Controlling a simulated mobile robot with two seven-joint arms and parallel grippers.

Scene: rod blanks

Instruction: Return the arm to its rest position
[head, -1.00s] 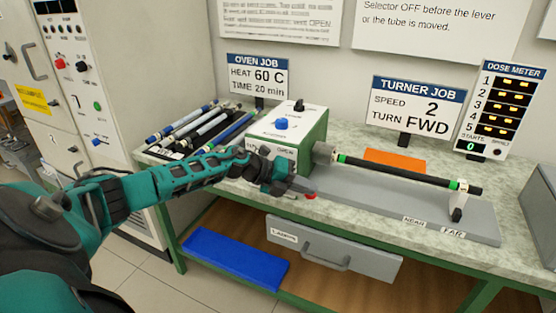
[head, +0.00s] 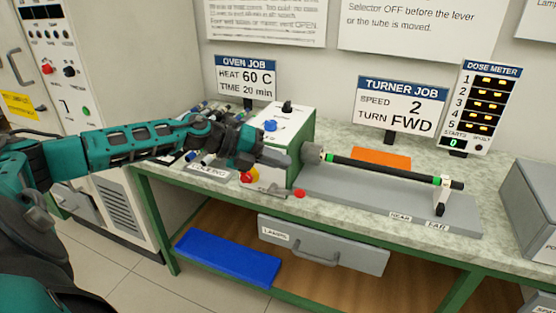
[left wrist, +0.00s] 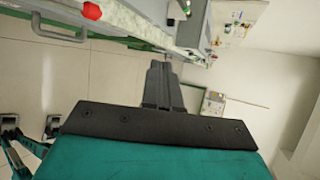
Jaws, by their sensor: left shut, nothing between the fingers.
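My left arm reaches in from the left in the head view. Its gripper (head: 276,157) is shut and empty, held in front of the turner box (head: 292,125) and above the bench's front edge. In the left wrist view the closed fingers (left wrist: 163,75) point away from the camera, with floor and bench beyond. A black rod with green bands (head: 385,170) lies level between the turner's chuck (head: 313,153) and a white end support (head: 441,195). My right gripper is not in view.
Several rods (head: 200,115) lie at the bench's left, partly hidden by my arm. A red button (head: 300,194) sits near the bench's front edge, and shows in the left wrist view (left wrist: 91,10). A grey drawer (head: 325,246) is below. An orange pad (head: 381,157) lies behind the rod.

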